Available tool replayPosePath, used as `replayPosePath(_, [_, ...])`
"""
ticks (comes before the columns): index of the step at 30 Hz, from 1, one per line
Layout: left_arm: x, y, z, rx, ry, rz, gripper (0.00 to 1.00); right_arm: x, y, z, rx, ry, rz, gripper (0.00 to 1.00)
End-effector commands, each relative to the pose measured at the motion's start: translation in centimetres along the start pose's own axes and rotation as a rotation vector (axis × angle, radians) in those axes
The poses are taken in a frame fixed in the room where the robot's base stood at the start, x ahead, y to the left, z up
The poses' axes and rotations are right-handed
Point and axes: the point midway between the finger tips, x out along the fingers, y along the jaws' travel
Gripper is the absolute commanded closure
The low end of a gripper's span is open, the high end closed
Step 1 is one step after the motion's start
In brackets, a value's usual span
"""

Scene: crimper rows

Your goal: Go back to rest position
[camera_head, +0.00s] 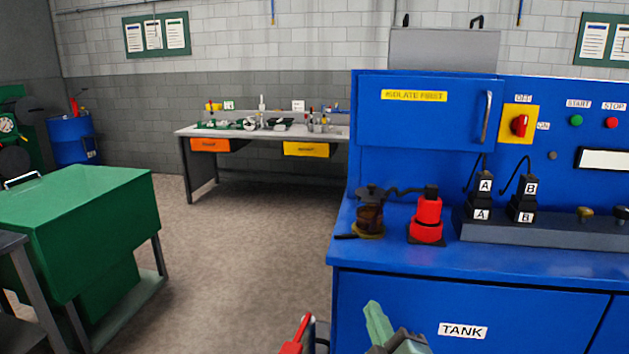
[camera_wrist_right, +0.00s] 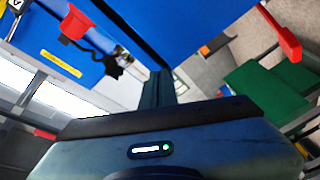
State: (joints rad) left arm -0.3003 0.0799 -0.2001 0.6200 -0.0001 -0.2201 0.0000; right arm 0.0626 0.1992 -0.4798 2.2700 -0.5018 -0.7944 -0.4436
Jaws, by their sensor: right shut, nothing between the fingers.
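My right gripper (camera_head: 377,322) shows at the bottom edge of the head view, a grey-green finger pointing up in front of the blue bench. In the right wrist view its dark fingers (camera_wrist_right: 156,90) are together with nothing between them. A red finger-like part (camera_head: 298,336), probably my left gripper, shows just left of it, mostly cut off by the frame; its opening cannot be told. A red part also shows at the upper right of the wrist view (camera_wrist_right: 280,32).
The blue bench (camera_head: 440,258) fills the right, bearing a red device (camera_head: 427,220), a dark pot-like device (camera_head: 370,215) and black A and B plugs (camera_head: 484,195). A green cabinet (camera_head: 85,200) stands left. The floor (camera_head: 235,240) between is clear. A grey worktable (camera_head: 270,136) stands behind.

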Motion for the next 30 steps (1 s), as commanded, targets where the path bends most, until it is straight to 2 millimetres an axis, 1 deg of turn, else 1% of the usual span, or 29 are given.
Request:
replayPosePath(1, [0.0, 0.0, 0.0, 0.0, 0.0, 0.0, 0.64, -1.3, -2.3, 3.1, 0.092, -0.096, -0.077, 1.0])
replayPosePath(2, [0.0, 0.0, 0.0, 0.0, 0.0, 0.0, 0.64, -2.2, -3.6, 4.8, 0.148, -0.156, -0.121, 1.0])
replayPosePath(3, [0.0, 0.0, 0.0, 0.0, 0.0, 0.0, 0.64, -3.5, -5.3, 7.0, 0.22, -0.233, -0.176, 1.0])
replayPosePath(5, [0.0, 0.0, 0.0, 0.0, 0.0, 0.0, 0.64, -6.0, -7.9, 9.9, 0.324, -0.352, -0.256, 1.0])
replayPosePath(6, [0.0, 0.0, 0.0, 0.0, 0.0, 0.0, 0.64, -7.8, -9.5, 11.7, 0.387, -0.43, -0.305, 1.0])
replayPosePath(8, [0.0, 0.0, 0.0, 0.0, 0.0, 0.0, 0.64, -10.6, -11.7, 13.8, 0.471, -0.539, -0.372, 1.0])
replayPosePath(9, [0.0, 0.0, 0.0, 0.0, 0.0, 0.0, 0.64, -12.3, -12.8, 14.9, 0.519, -0.604, -0.408, 1.0])
replayPosePath(12, [0.0, 0.0, 0.0, 0.0, 0.0, 0.0, 0.64, -16.4, -15.2, 16.9, 0.615, -0.746, -0.485, 1.0])
replayPosePath(15, [0.0, 0.0, 0.0, 0.0, 0.0, 0.0, 0.64, -20.1, -16.9, 18.2, 0.686, -0.867, -0.544, 1.0])
replayPosePath(17, [0.0, 0.0, 0.0, 0.0, 0.0, 0.0, 0.64, -22.1, -17.7, 18.8, 0.723, -0.932, -0.573, 1.0])
replayPosePath(18, [0.0, 0.0, 0.0, 0.0, 0.0, 0.0, 0.64, -23.5, -18.2, 19.1, 0.745, -0.975, -0.593, 1.0])
replayPosePath(23, [0.0, 0.0, 0.0, 0.0, 0.0, 0.0, 0.64, -28.8, -19.7, 19.9, 0.824, -1.139, -0.662, 1.0])
replayPosePath(24, [-0.1, 0.0, 0.0, 0.0, 0.0, 0.0, 0.64, -28.8, -20.5, 20.3, 0.829, -1.153, -0.669, 1.0])
replayPosePath(29, [-0.3, 0.0, 0.0, 0.0, 0.0, 0.0, 0.64, -27.6, -24.4, 22.6, 0.82, -1.162, -0.679, 1.0])
replayPosePath(30, [-0.4, 0.0, -0.1, 0.0, 0.0, 0.0, 0.64, -27.5, -25.5, 23.2, 0.818, -1.166, -0.683, 1.0])
